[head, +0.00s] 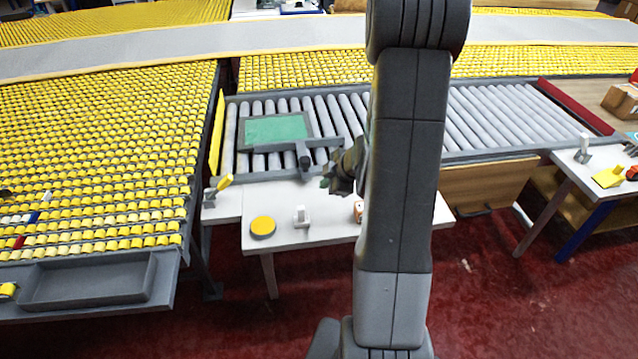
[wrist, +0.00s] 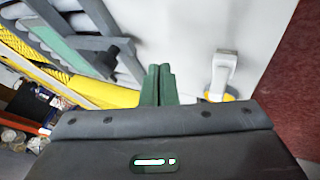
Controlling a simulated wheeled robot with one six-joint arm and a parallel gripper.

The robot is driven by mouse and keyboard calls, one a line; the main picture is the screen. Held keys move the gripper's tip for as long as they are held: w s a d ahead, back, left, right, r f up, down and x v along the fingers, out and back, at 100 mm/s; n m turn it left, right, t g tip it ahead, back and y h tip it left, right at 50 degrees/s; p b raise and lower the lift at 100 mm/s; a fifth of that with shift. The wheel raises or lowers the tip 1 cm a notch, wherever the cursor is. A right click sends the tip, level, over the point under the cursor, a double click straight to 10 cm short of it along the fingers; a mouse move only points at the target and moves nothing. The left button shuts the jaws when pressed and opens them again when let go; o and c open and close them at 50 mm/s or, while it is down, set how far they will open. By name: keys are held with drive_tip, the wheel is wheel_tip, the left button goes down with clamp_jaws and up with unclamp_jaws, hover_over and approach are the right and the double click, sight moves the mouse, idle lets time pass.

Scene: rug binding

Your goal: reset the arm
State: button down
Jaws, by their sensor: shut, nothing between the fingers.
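My gripper (wrist: 159,84) shows in the wrist view with its two green fingers together and nothing between them. In the head view my gripper (head: 326,183) is partly hidden behind my dark arm, in front of the roller conveyor and over the back part of the small white table (head: 290,210). A white upright piece (wrist: 224,70) stands on the white surface to the right of the fingers in the wrist view, apart from them.
A yellow disc (head: 263,226), a white stand (head: 301,217) and a partly hidden small box (head: 358,211) are on the white table. A green panel in a grey frame (head: 276,130) lies on the roller conveyor (head: 490,115). Red floor (head: 480,290) is open at the right.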

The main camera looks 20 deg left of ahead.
drive_tip(key=shift+v, duration=1.15)
